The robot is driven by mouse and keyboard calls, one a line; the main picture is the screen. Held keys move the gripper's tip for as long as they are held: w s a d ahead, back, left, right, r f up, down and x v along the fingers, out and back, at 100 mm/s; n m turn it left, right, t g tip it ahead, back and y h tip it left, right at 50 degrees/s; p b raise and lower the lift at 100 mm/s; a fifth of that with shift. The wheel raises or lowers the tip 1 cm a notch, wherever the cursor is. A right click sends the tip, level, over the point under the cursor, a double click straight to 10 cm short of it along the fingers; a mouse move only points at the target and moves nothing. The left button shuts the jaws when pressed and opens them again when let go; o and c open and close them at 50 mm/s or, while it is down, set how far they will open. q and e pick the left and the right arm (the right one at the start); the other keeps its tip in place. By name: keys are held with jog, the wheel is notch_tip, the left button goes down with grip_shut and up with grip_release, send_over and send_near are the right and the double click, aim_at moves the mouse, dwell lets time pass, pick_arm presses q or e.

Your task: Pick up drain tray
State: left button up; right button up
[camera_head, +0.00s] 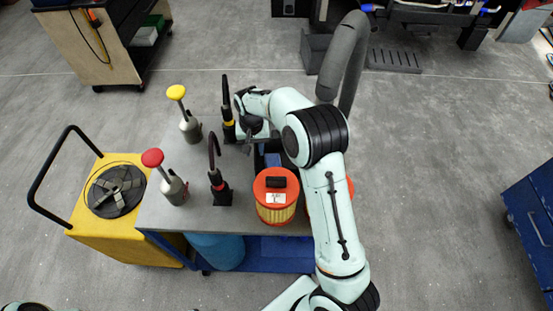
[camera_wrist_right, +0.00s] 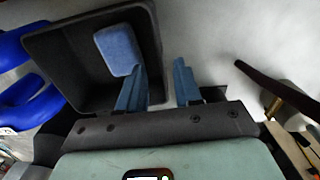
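The drain tray, a black open box (camera_wrist_right: 75,75), fills the upper left of the right wrist view. A blue sponge-like block (camera_wrist_right: 118,50) lies in it. My right gripper (camera_wrist_right: 158,86) is open, with one blue finger over the tray's inside and the other outside its right wall. The wall lies between the fingers; I cannot tell if they touch it. In the head view my right gripper (camera_head: 262,138) is over the table, and my arm hides most of the tray, of which a dark piece (camera_head: 260,160) shows. My left gripper is not in view.
The grey table (camera_head: 150,212) holds a yellow-topped (camera_head: 189,125) and a red-topped dispenser (camera_head: 172,185), two dark-handled tools and an orange-capped filter (camera_head: 276,194). Another orange item is partly behind my arm. A yellow cart (camera_head: 90,225) stands left, a blue cabinet (camera_head: 530,225) right.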

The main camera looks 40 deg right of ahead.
jog(key=f, duration=0.5)
jog(key=shift+w, duration=0.2)
grip_shut()
